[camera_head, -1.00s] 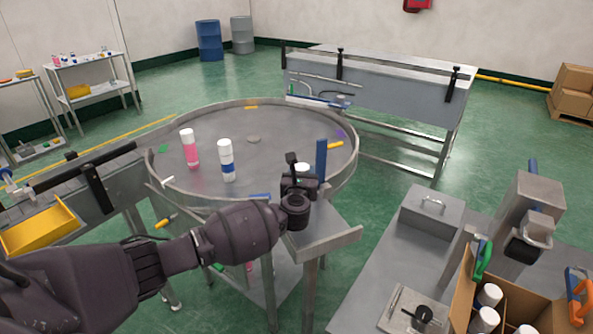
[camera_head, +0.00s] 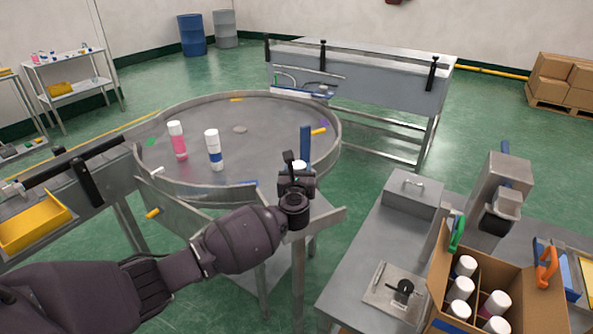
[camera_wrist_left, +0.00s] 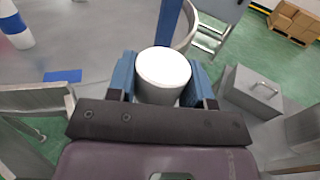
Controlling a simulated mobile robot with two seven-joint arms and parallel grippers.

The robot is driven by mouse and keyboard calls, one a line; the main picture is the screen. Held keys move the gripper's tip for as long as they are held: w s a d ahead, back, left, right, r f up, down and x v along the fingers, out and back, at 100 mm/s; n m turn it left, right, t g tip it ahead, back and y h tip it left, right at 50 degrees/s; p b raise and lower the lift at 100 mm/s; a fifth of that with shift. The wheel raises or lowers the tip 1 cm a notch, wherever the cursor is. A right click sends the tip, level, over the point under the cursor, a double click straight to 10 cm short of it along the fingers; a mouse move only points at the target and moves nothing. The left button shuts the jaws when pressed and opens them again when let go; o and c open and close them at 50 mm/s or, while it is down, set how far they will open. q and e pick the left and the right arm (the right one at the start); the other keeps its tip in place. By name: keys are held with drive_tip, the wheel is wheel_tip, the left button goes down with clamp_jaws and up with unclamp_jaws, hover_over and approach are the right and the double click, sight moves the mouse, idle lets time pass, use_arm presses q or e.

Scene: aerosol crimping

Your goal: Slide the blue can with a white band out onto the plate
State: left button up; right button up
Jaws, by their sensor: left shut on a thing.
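My left gripper (camera_head: 297,187) is shut on a can with a white cap (camera_head: 299,165) at the near right edge of the round table. In the left wrist view the white cap (camera_wrist_left: 163,73) stands upright between the two blue fingers. The can's body is hidden by the gripper, so its colours cannot be told. The metal plate (camera_head: 326,216) extends from the table's edge, just right of and below the gripper. My right gripper is not in view.
A white can with a blue band (camera_head: 214,152) and a pink can (camera_head: 177,141) stand on the round table (camera_head: 255,112). A blue post (camera_head: 305,146) rises just behind the gripper. A carton (camera_head: 505,262) with several white-capped cans is at the lower right.

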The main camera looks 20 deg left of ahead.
use_arm(q)
drive_tip(key=o, duration=1.1)
drive_tip(key=b+v, duration=0.1)
drive_tip(key=v, duration=0.9)
drive_tip(key=shift+s+d, duration=0.15)
drive_tip(key=shift+s, duration=0.2)
